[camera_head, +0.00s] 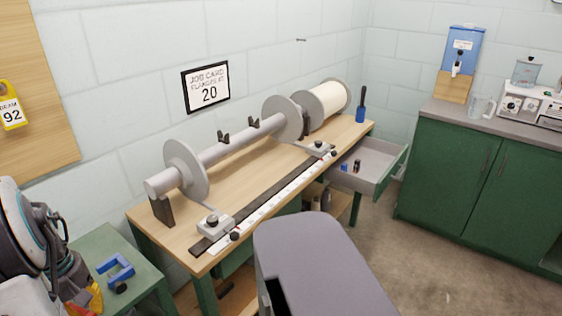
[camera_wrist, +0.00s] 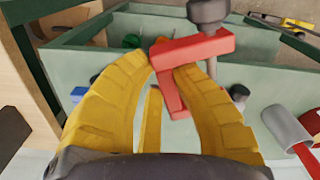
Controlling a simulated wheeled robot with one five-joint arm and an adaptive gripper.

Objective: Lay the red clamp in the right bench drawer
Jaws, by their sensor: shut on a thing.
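The red clamp (camera_wrist: 195,48) is between the yellow fingers of my gripper (camera_wrist: 168,72) in the wrist view; its dark screw knob points away from the palm. My gripper is shut on it, above a green-walled space holding loose items. In the head view my gripper (camera_head: 92,296) is at the lower left edge, beside the green side table, partly cut off. The right bench drawer (camera_head: 378,180) is pulled open at the bench's right end, far from my gripper, with a few small dark, blue and reddish items inside.
A blue clamp (camera_head: 116,270) lies on the green side table (camera_head: 95,247). The workbench (camera_head: 245,160) carries a long roller, a spool and a ruler. Green cabinets (camera_head: 480,170) stand at the right. Floor is clear between the drawer and cabinets. A red-handled tool (camera_wrist: 305,155) lies below my gripper.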

